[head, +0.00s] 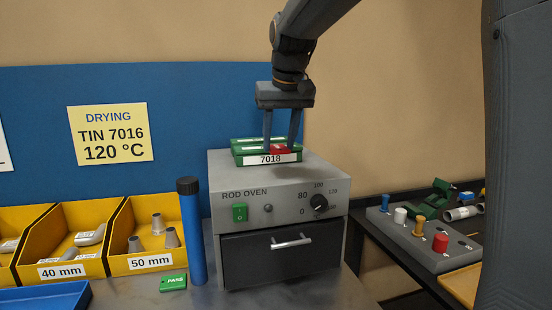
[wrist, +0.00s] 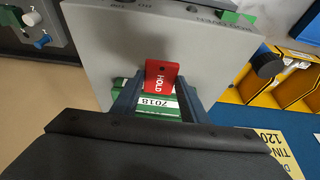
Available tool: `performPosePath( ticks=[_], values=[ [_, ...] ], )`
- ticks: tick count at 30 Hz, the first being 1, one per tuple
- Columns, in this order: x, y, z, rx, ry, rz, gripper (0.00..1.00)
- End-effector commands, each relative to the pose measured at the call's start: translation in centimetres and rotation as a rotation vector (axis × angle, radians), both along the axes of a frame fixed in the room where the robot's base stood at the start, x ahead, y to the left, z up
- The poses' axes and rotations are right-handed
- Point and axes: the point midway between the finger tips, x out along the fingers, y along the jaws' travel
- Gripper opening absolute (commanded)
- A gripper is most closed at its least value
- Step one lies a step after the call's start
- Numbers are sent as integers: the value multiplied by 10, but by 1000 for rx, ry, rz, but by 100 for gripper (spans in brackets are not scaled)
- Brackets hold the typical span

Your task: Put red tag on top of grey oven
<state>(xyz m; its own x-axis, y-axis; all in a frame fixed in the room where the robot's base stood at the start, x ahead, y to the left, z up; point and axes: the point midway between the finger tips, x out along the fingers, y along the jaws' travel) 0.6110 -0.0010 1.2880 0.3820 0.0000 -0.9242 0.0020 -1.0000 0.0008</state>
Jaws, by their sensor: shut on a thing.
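The red tag (head: 281,151), marked HOLD in the wrist view (wrist: 162,76), is between the two fingers of my gripper (head: 280,146). My gripper is shut on it and points down over the grey oven (head: 225,175). The oven's top also shows in the wrist view (wrist: 105,45). A green box labelled 7018 (head: 250,158) lies on the oven top, right under the tag. I cannot tell whether the tag touches the box or the oven top.
A blue tube with a black cap (head: 194,235) stands left of the oven. Yellow bins (head: 65,248) with metal parts are further left. A green PASS tag (head: 173,283) lies on the bench. A grey block with coloured pegs (head: 420,240) is at right. The oven top's right side is bare.

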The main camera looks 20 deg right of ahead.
Motion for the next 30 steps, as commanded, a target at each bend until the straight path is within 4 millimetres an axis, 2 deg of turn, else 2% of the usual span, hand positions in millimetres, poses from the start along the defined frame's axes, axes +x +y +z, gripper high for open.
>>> performPosePath(
  ticks=[15,27,28,30],
  values=[
    [-1,-2,-56,0,2,-2,18],
    [0,-2,-61,0,0,-2,18],
    [0,-1,-61,0,0,-2,43],
    [0,-1,-61,0,0,-2,55]
  ],
)
